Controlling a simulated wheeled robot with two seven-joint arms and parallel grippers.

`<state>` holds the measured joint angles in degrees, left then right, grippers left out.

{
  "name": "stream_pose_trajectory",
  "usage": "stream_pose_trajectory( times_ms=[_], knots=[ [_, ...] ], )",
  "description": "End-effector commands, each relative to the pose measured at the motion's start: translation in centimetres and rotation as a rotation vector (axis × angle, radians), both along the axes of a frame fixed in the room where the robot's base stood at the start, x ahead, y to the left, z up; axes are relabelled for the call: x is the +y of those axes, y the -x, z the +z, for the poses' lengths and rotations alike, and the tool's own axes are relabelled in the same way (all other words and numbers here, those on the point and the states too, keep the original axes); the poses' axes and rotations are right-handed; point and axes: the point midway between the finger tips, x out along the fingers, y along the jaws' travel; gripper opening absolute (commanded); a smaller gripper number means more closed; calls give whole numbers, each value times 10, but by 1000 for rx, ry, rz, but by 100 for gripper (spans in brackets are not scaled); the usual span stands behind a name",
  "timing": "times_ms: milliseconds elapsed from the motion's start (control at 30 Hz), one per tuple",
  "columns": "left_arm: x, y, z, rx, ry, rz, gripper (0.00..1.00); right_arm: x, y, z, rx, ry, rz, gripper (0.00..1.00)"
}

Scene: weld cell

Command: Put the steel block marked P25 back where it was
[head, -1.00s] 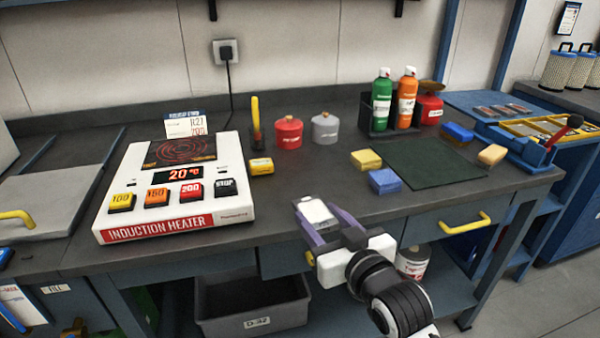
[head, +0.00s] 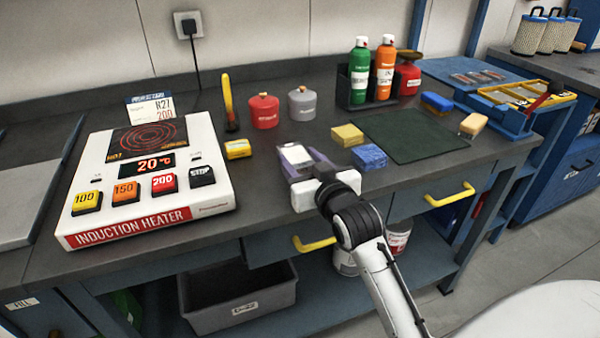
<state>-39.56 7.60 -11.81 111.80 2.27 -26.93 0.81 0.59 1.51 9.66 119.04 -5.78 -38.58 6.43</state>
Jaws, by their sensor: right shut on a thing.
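My right gripper (head: 302,163) is shut on a pale grey steel block (head: 296,153), held between its purple fingers. It is over the front part of the dark bench top, right of the small yellow block and left of the blue sponge. I cannot read the marking on the block, and I cannot tell whether it touches the bench. The induction heater (head: 150,180) stands at the left with a ringed plate (head: 148,139) on top; its display reads 20 °C and the plate is empty. My left gripper is not in view.
A blue sponge (head: 369,157), yellow sponge (head: 347,135) and dark green mat (head: 412,136) lie to the right. Bottles (head: 360,72) stand in a black holder.

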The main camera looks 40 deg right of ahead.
Motion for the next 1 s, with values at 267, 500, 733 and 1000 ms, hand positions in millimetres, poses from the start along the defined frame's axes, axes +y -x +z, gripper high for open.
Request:
stream_pose_trajectory(
  times_ms=[267,500,733,1000],
  knots=[
    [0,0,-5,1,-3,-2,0,0,0,-26,-9,1,0,0],
    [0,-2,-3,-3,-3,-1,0,0,0,-25,-9,1,0,0],
    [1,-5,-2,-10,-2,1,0,0,0,-33,3,-2,0,64],
    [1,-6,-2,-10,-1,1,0,0,0,-33,3,-2,0,65]
  ],
)
